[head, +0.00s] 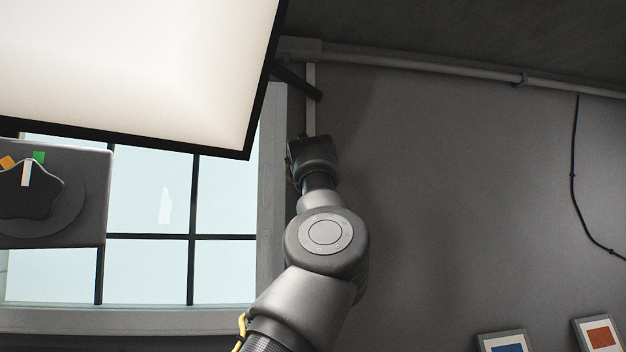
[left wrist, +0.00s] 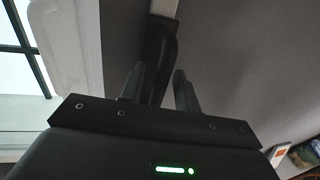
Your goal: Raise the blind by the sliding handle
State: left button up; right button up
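A pale vertical strip (head: 311,100) runs down the wall just right of the window frame. My left gripper (head: 308,142) is raised at its lower end. In the left wrist view, a dark handle (left wrist: 158,50) hangs below the end of the pale strip (left wrist: 164,6). The handle's lower part reaches between the two fingers of my left gripper (left wrist: 160,90), close to the left finger. The right finger stands apart from it, so the gripper is open. Whether the left finger touches the handle cannot be told. I cannot make out the blind with certainty. My right gripper is not in view.
A large white panel with a black edge (head: 130,65) covers the upper left, in front of the window (head: 150,215). A grey plate with a dark shape (head: 90,190) is at the left. A pipe (head: 430,70) and cable (head: 573,160) run on the right wall, otherwise mostly clear.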

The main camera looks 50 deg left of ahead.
pick_arm(q)
jog(key=shift+s+d+f, duration=0.15)
jog(key=b+v, duration=0.6)
jog(key=v, duration=0.4)
jog(key=shift+s+b, duration=0.15)
jog(key=shift+b, duration=0.2)
jog(key=shift+r, duration=0.25)
